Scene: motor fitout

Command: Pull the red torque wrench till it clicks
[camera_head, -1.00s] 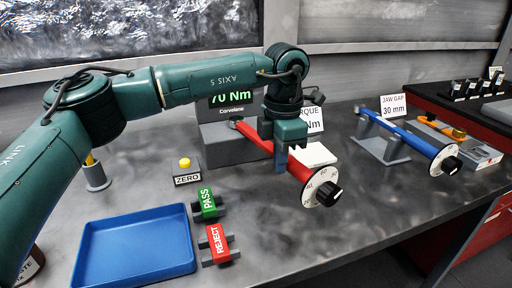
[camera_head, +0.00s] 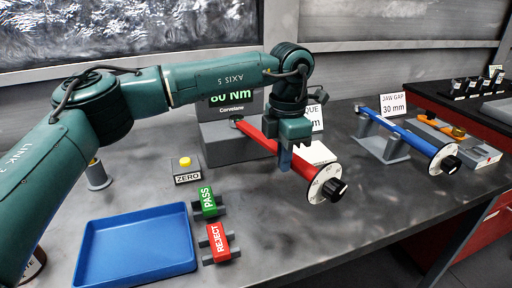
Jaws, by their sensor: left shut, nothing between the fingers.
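The red torque wrench (camera_head: 258,137) reaches from the grey tester block (camera_head: 228,143) toward the front right. Its round white dial with a black knob (camera_head: 327,186) is at the near end. My left gripper (camera_head: 285,163) is shut, with its fingers pointing down against or right beside the left side of the red handle. Nothing shows between the fingers, and contact is hard to tell. My right gripper is out of view.
A blue wrench (camera_head: 405,134) rests on a grey stand at the right by a "JAW GAP 30 mm" card (camera_head: 393,105). A blue tray (camera_head: 135,274), PASS (camera_head: 207,200) and REJECT (camera_head: 218,242) blocks and a yellow ZERO button (camera_head: 185,162) are at the left. The front middle bench is clear.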

